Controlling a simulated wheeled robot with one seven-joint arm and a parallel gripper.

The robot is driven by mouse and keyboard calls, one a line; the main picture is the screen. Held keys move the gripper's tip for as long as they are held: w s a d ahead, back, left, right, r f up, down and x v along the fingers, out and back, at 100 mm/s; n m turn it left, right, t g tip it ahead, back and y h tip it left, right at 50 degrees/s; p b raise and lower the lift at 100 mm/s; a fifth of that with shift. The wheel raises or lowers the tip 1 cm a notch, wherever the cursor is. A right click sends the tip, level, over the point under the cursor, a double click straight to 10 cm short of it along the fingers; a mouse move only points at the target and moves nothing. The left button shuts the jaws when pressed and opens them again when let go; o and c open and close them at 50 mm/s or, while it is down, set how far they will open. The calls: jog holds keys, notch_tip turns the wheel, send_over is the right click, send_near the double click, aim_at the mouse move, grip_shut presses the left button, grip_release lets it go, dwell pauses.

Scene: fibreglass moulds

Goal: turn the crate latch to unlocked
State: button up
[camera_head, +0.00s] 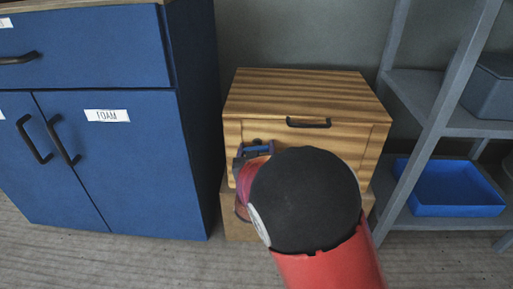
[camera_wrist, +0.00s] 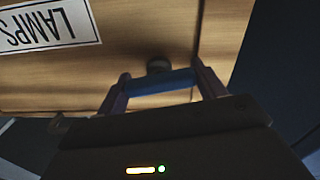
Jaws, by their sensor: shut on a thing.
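The wooden crate (camera_head: 293,95) has striped grain and a front panel with a dark handle (camera_head: 308,123). My gripper (camera_head: 254,152) is at the left part of that front, with my arm hiding much of the lower front. In the wrist view my gripper (camera_wrist: 160,80) has a finger on each side of a blue bar, the latch (camera_wrist: 160,83), and is shut on it. A dark round knob (camera_wrist: 158,66) sits on the wood just behind the bar. Which latch position this is, I cannot tell.
A white LAMPS label (camera_wrist: 45,27) shows upside down on the wood. A blue cabinet (camera_head: 135,170) marked FOAM stands left of the crate. A grey shelf rack (camera_head: 425,90) with a blue tray (camera_head: 455,210) stands right. Carpet (camera_head: 120,255) lies in front.

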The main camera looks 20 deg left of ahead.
jog(key=n+p, duration=0.2)
jog(key=n, duration=0.2)
jog(key=shift+r+n, duration=0.1)
jog(key=shift+n, duration=0.2)
jog(key=n+p, duration=0.2)
jog(key=n, duration=0.1)
jog(key=shift+a+n, duration=0.1)
jog(key=shift+n, duration=0.3)
jog(key=n+p, duration=0.2)
jog(key=n, duration=0.1)
jog(key=shift+n+p, duration=1.05)
jog(key=shift+n, duration=1.45)
jog(key=shift+f, duration=0.2)
jog(key=o, duration=1)
jog(key=shift+s, duration=0.1)
